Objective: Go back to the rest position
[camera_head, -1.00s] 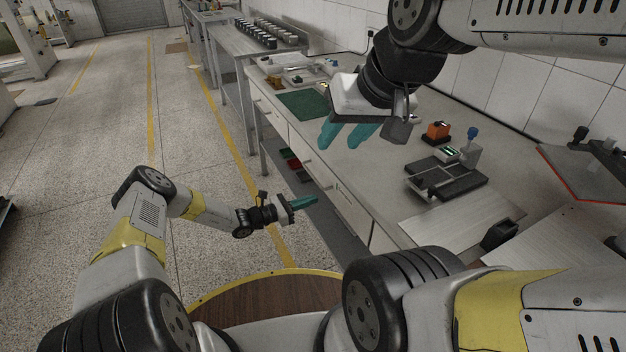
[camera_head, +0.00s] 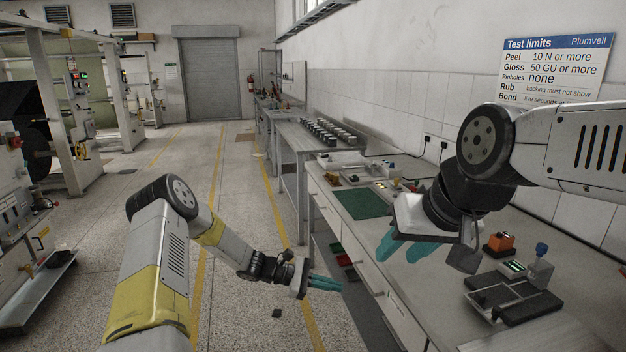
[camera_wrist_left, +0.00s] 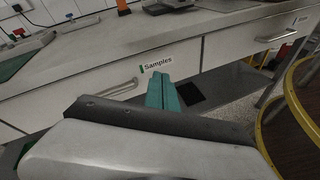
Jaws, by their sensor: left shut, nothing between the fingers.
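My left gripper (camera_head: 326,284) hangs in the air left of the workbench, in front of its drawers. Its teal fingers are together and empty; they also show in the left wrist view (camera_wrist_left: 165,92), in front of a drawer labelled "Samples" (camera_wrist_left: 157,66). My right gripper (camera_head: 402,247) is above the bench top, with its teal fingers pointing down and left. Two fingers show with a small space between their tips, and I see nothing held there.
The workbench (camera_head: 425,275) runs along the right wall. It bears a green mat (camera_head: 362,203), an orange block (camera_head: 500,242) and a dark fixture (camera_head: 525,296). An open shelf with red and green bins (camera_head: 343,259) is below.

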